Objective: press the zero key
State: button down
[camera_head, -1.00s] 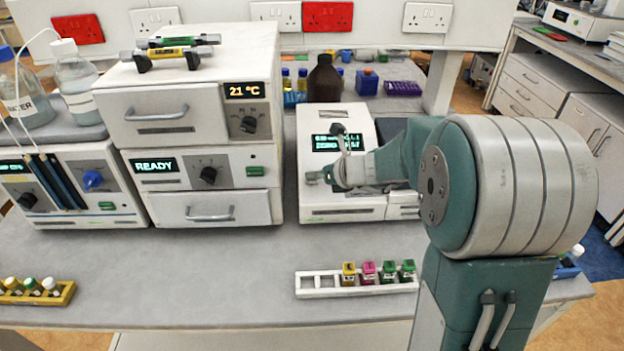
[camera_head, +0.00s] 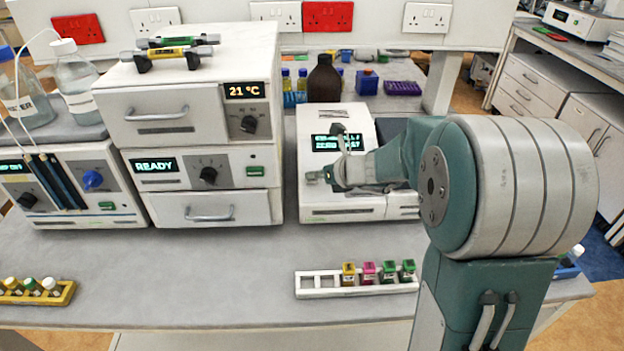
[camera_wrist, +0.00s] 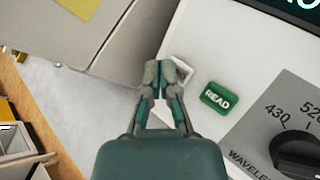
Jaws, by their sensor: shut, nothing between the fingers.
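The white instrument (camera_head: 340,205) with a lit display (camera_head: 338,141) stands on the bench, partly hidden behind my arm. In the wrist view its panel (camera_wrist: 225,55) shows a green READ key (camera_wrist: 216,97) and, to its left, a small pale key (camera_wrist: 184,70). No label on the pale key can be read, so I cannot tell from its face that it is the zero key. My gripper (camera_wrist: 158,68) is shut and empty, with its tips at the left edge of the pale key and covering part of it. Whether they touch it cannot be told. My gripper (camera_head: 314,176) also shows in the head view.
A wavelength knob (camera_wrist: 296,153) sits right of the READ key. A stacked white unit (camera_head: 205,130) stands close on the left. A white rack (camera_head: 320,283) with coloured-capped vials lies in front. The bench between is clear.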

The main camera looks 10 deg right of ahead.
jog(key=shift+w+f, duration=0.1)
jog(key=shift+f, duration=0.2)
jog(key=shift+w+d+f, duration=0.1)
jog(key=shift+w+f, duration=0.05)
jog(key=shift+f, duration=0.2)
dwell(0.8)
jog(key=shift+s+r, duration=0.3)
jog(key=shift+r, duration=0.4)
jog(key=shift+r, duration=0.1)
jog(key=shift+s+a+r, duration=0.1)
jog(key=shift+s+r, duration=0.25)
jog(key=shift+r, duration=0.4)
jog(key=shift+s+a+r, duration=0.1)
jog(key=shift+s+r, duration=0.2)
jog(key=shift+r, duration=0.4)
jog(key=shift+s+a+r, duration=0.1)
jog(key=shift+s+r, duration=0.25)
jog(key=shift+r, duration=0.4)
